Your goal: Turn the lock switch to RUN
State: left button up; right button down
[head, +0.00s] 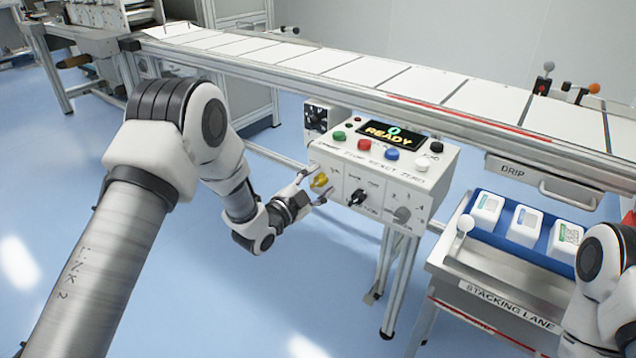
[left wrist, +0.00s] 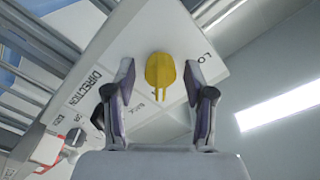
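The lock switch is a yellow knob (head: 320,181) on the left of the control box's front face (head: 380,185). In the left wrist view the yellow knob (left wrist: 160,74) stands between and just beyond my fingertips, beside lettering that begins "LO". My left gripper (head: 313,186) is at the knob with its fingers apart, one on each side. In the left wrist view the left gripper (left wrist: 160,95) is open, with a gap between each finger and the knob. My right arm shows at the right edge, but its gripper is out of view.
A black switch (head: 357,197) and a grey knob (head: 402,214) sit right of the yellow knob. Coloured buttons and a READY display (head: 390,134) are on top. The conveyor (head: 330,75) runs behind. A blue tray (head: 476,230) with white packs is at the right.

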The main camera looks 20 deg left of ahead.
pick_arm(q)
jog(key=shift+s, duration=0.1)
jog(key=v, duration=1.1)
jog(key=shift+s+a, duration=0.15)
jog(key=shift+s, duration=0.25)
